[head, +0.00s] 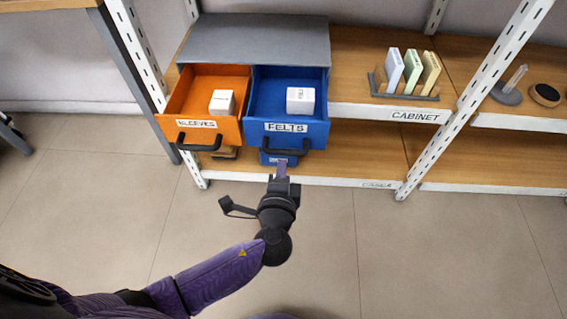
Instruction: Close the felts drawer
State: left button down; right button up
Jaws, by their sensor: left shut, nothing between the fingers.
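The blue drawer labelled FELTS (260,107) is pulled out from the grey-topped cabinet (258,40). A small white box (300,100) sits inside it. Its dark handle (286,151) is on the front, below the label. My left gripper (282,168) is shut and empty, just in front of and below this handle. I cannot tell whether it touches the drawer front. My right gripper is not in view.
The orange drawer labelled SLEEVES (176,102) also stands out, left of the blue one, with a white box (222,102) inside. A white shelf post (476,95) rises at the right. A rack of coloured cards (404,92) stands on the shelf. The floor in front is clear.

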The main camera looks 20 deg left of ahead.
aim_at(284, 135)
pick_arm(q)
jog(key=x, duration=0.2)
jog(key=shift+w+a+f+b, duration=0.1)
jog(key=shift+w+b, duration=0.25)
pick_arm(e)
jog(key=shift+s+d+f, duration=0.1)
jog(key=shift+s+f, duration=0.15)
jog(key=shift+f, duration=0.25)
pick_arm(q)
jog(key=b+x, duration=0.1)
jog(key=x, duration=0.2)
jog(key=r+b+x, duration=0.1)
jog(key=x, duration=0.2)
jog(key=b+x, duration=0.1)
jog(key=x, duration=0.1)
jog(key=shift+w+a+r, duration=0.2)
jog(key=shift+w+a, duration=0.05)
jog(key=shift+w, duration=0.3)
jog(key=shift+w+r, duration=0.15)
jog(key=shift+w, duration=0.1)
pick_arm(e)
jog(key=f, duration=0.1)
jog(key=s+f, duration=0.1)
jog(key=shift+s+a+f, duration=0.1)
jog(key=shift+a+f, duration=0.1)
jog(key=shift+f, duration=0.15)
pick_arm(q)
jog(key=shift+s+a, duration=0.1)
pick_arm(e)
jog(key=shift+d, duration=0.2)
